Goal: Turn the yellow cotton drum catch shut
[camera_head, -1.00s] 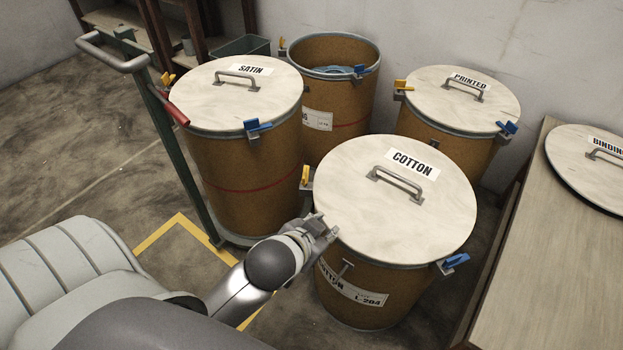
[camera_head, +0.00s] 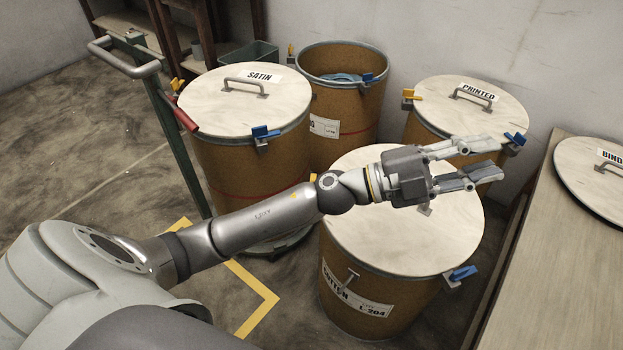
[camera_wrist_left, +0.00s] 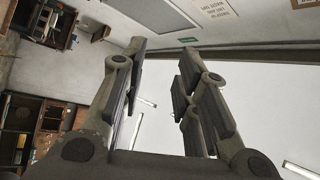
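The cotton drum (camera_head: 412,296) stands in front with its pale round lid (camera_head: 390,240) on. The blue cotton catch (camera_head: 462,273) shows on the right rim. My left gripper (camera_head: 492,157) is open and empty, pointing right above the far right of the lid. In the left wrist view its fingers (camera_wrist_left: 157,85) are apart with nothing between them. My right gripper is not in view.
The satin drum (camera_head: 240,160) stands behind left, the printed drum (camera_head: 480,103) behind right, and an open drum (camera_head: 345,100) between them. A green trolley (camera_head: 175,140) is at left. A table (camera_head: 540,270) with a round lid (camera_head: 590,175) stands close on the right.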

